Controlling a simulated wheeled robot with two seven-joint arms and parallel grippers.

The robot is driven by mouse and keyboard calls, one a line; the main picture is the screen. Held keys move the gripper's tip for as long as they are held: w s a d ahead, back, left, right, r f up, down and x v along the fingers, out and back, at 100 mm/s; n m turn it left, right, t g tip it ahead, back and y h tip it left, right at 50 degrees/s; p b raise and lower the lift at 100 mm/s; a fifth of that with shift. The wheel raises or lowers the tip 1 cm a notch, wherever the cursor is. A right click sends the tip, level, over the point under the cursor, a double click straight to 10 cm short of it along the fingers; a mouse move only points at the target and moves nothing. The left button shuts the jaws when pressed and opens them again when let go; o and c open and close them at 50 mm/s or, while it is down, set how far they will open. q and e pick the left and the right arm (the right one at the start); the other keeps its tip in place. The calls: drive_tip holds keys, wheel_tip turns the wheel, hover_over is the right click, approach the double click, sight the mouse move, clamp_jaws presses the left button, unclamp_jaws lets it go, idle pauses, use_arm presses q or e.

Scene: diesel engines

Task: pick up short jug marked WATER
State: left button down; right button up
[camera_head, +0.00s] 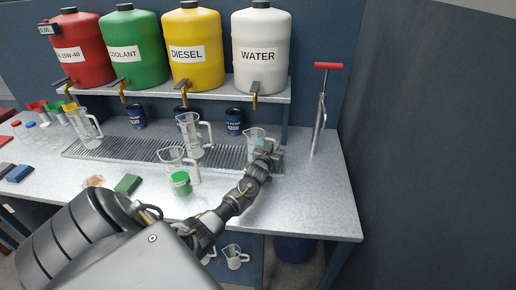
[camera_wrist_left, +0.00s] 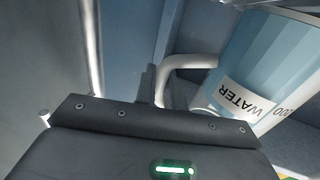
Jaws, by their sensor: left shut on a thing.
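The short clear jug marked WATER (camera_head: 253,137) stands upright, or nearly so, at the right end of the grated drip tray, below the white WATER tank. In the left wrist view the jug (camera_wrist_left: 270,65) shows its WATER label, a blue-tinted wall and a pale handle (camera_wrist_left: 182,68). My left gripper (camera_head: 266,151) is at the jug's right side and shut on its handle. In the left wrist view a dark finger (camera_wrist_left: 149,85) meets the handle. Whether the jug's base touches the tray is hidden behind my arm. My right gripper is not in view.
The WATER tank (camera_head: 261,50) and its tap (camera_head: 255,97) are above the jug. A taller clear jug (camera_head: 190,133) and another jug (camera_head: 171,156) stand to the left. A red-handled pump (camera_head: 320,110) stands at right. The right bench front (camera_head: 325,205) is clear.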

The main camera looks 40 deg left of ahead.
use_arm(q)
drive_tip(key=shift+r, duration=0.15)
drive_tip(key=shift+r+b, duration=0.4)
drive_tip(key=shift+r, duration=0.25)
drive_tip(key=s+d+r+b, duration=0.3)
drive_tip(key=s+d+r, duration=0.3)
drive_tip(key=s+r, duration=0.5)
drive_tip(key=shift+s+r, duration=0.15)
drive_tip(key=shift+s, duration=0.6)
drive_tip(key=shift+s+r, duration=0.1)
